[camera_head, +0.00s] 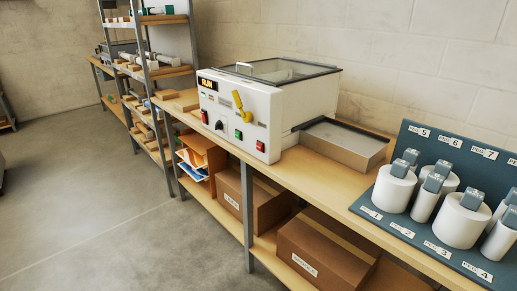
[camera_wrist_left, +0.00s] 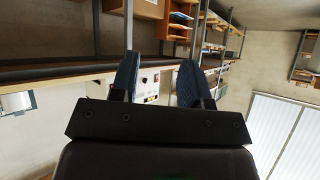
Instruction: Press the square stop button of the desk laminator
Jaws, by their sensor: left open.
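The white desk laminator (camera_head: 262,115) stands on the bench in the head view. Its front panel has a lit RUN display (camera_head: 208,84), a yellow lever (camera_head: 241,106), a black knob (camera_head: 219,125), a green button (camera_head: 239,134) and a small red control (camera_head: 260,146) at the lower right. Another red control (camera_head: 204,116) is at the panel's left edge. Which red control is the square stop button is too small to tell. In the left wrist view my left gripper (camera_wrist_left: 157,80) is open and empty, with part of the laminator (camera_wrist_left: 148,80) far off between its fingers. My right gripper is out of view.
A cardboard-coloured tray (camera_head: 343,143) sits right of the laminator. A dark rack (camera_head: 410,137) with several white rolls stands at the bench's right end. Brown boxes (camera_head: 325,247) fill the lower shelf. The floor (camera_head: 110,210) in front is clear.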

